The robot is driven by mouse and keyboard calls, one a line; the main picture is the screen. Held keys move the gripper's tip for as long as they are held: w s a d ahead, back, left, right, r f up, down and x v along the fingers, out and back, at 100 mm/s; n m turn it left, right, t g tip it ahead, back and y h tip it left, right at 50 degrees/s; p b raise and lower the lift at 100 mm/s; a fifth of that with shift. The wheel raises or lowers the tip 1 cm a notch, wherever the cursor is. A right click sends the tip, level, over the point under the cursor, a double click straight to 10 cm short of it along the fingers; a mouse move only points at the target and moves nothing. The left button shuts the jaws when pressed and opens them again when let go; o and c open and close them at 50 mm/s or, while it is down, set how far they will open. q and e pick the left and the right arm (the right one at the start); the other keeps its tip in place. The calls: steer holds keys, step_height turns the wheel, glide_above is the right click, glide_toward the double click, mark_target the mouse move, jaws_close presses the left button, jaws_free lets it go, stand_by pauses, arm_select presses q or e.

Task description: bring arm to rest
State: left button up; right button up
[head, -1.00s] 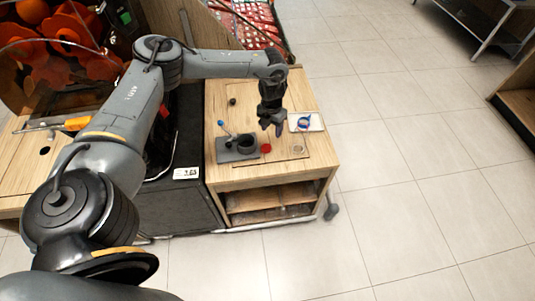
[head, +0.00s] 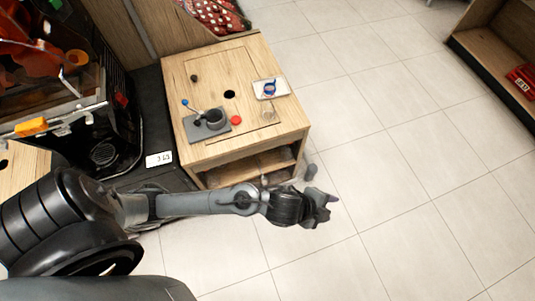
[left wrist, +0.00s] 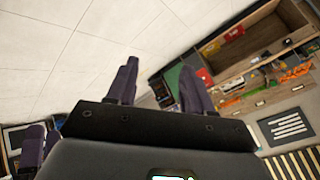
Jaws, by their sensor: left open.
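My left arm comes in from the left in the head view and stretches to the right, in front of the wooden cabinet (head: 250,175). My left gripper (head: 328,205) is over the tiled floor, clear of the cabinet. In the left wrist view the two purple-grey fingers of the left gripper (left wrist: 158,88) stand apart with nothing between them. My right gripper cannot be made out in the head view.
On the cabinet top are a grey tray (head: 190,130) with a dark cup (head: 215,118), a red cap (head: 236,120) and a white tray with a blue item (head: 269,89). Open floor (head: 420,190) lies to the right.

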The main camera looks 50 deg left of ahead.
arm_select(q)
steer(key=s+a+f+n+g+y, duration=0.2)
steer(key=s+a+n+g+y, duration=0.2)
steer(key=s+a+n, duration=1.1)
step_height(320, 180, up, 35)
steer(key=w+a+m+p, duration=0.1)
steer(key=p, duration=3.4)
steer(key=shift+w+a+m, duration=0.2)
steer(key=shift+a+m, duration=0.05)
steer(key=shift+m, duration=0.15)
steer(key=shift+f, duration=0.15)
